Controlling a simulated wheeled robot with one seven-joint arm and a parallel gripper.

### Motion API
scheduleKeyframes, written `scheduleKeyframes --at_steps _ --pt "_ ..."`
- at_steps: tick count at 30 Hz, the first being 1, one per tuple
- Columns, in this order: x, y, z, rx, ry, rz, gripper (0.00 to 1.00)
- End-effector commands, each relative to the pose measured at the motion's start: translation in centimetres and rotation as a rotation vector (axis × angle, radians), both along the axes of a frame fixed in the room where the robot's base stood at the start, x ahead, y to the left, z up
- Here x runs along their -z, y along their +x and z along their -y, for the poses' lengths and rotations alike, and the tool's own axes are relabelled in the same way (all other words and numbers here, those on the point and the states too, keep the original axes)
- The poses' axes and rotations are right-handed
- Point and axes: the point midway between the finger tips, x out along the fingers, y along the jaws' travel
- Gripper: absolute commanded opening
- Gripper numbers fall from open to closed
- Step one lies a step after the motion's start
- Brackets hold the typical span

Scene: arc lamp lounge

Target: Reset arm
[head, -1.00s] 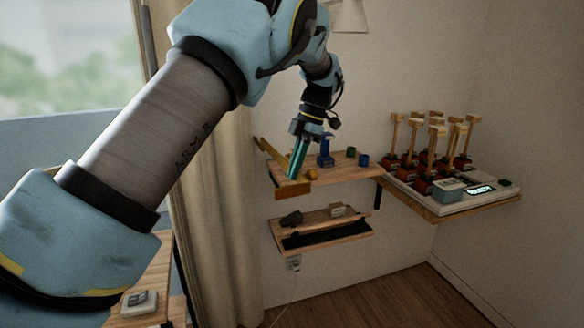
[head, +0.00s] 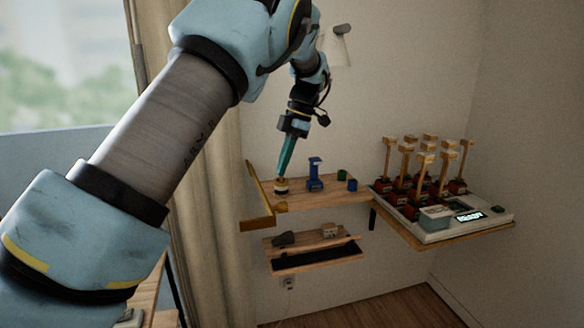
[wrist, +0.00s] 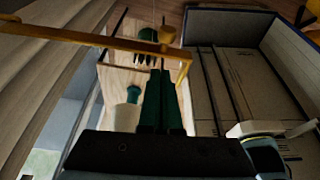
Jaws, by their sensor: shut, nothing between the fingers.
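My arm reaches from the left across the head view. My gripper (head: 283,170) has long teal fingers, closed together and pointing down. They hang just above a small dark and pale round pot (head: 281,187) on the upper wall shelf (head: 318,198), with nothing seen between them. In the wrist view, the closed fingers (wrist: 161,74) show dark green in the middle, pointing toward a yellow-brown rail (wrist: 90,38) that crosses the picture.
A yellow-brown rail (head: 260,196) edges the shelf's left end. A blue stand (head: 315,174) and small green and blue cups (head: 352,185) are on the shelf. A lower shelf (head: 318,260) hangs beneath. At right, a white station (head: 468,229) holds several upright wooden-handled tools.

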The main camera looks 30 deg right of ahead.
Motion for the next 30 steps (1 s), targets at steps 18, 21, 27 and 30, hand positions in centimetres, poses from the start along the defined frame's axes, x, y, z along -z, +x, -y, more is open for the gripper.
scheduleKeyframes --at_steps 18,21,27,30 --pt "0.4 1.0 -1.9 0.029 -0.013 -0.027 0.00" --pt "1.2 2.6 -5.7 0.115 -0.051 -0.085 0.00" --pt "3.9 4.2 -16.9 0.436 -0.179 -0.196 0.00" --pt "5.2 3.4 -22.2 0.623 -0.232 -0.216 0.00"
